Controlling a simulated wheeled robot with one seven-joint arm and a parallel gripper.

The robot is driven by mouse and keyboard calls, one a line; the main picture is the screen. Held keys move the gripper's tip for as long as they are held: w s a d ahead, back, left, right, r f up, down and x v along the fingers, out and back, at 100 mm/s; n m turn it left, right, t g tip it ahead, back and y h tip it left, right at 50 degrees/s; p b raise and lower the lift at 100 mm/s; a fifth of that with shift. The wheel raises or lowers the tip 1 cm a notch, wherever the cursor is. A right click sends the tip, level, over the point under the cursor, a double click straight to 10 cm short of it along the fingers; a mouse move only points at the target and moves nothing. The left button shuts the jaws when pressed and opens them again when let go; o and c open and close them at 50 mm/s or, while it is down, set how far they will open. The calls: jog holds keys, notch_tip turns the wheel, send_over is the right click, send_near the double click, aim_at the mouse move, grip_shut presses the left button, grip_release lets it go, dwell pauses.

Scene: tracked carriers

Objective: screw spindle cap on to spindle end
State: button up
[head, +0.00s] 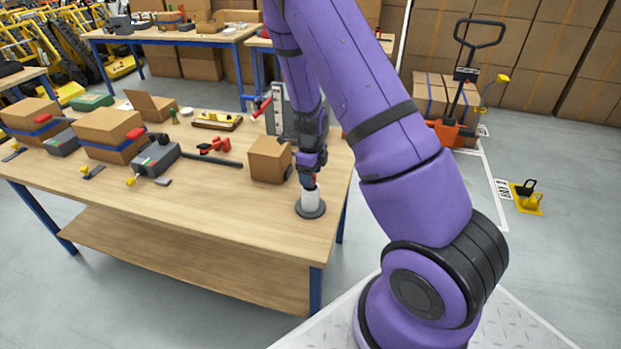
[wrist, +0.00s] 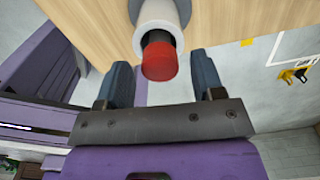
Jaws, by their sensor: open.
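A white cylinder (head: 310,198) stands upright on a round dark base near the right end of the workbench. In the wrist view the white cylinder (wrist: 148,14) has a dark spindle end (wrist: 155,38) coming out of it. A red cap (wrist: 160,64) sits at the tip of that dark end; whether it is threaded on I cannot tell. My gripper (wrist: 161,72) is open, with one dark finger on each side of the red cap and a gap on both sides. In the head view my gripper (head: 313,176) is right above the cylinder and mostly hides the cap.
The workbench (head: 225,205) carries a small cardboard box (head: 269,159) just left of the cylinder. Larger boxes (head: 110,130), grey devices (head: 156,156) and red clamps (head: 214,146) lie further left. The bench's front strip is clear. An orange pallet truck (head: 452,133) stands behind right.

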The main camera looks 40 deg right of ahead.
jog(key=n, duration=1.1)
jog(key=shift+c, duration=0.3)
jog(key=c, duration=0.7)
jog(key=shift+c, duration=0.2)
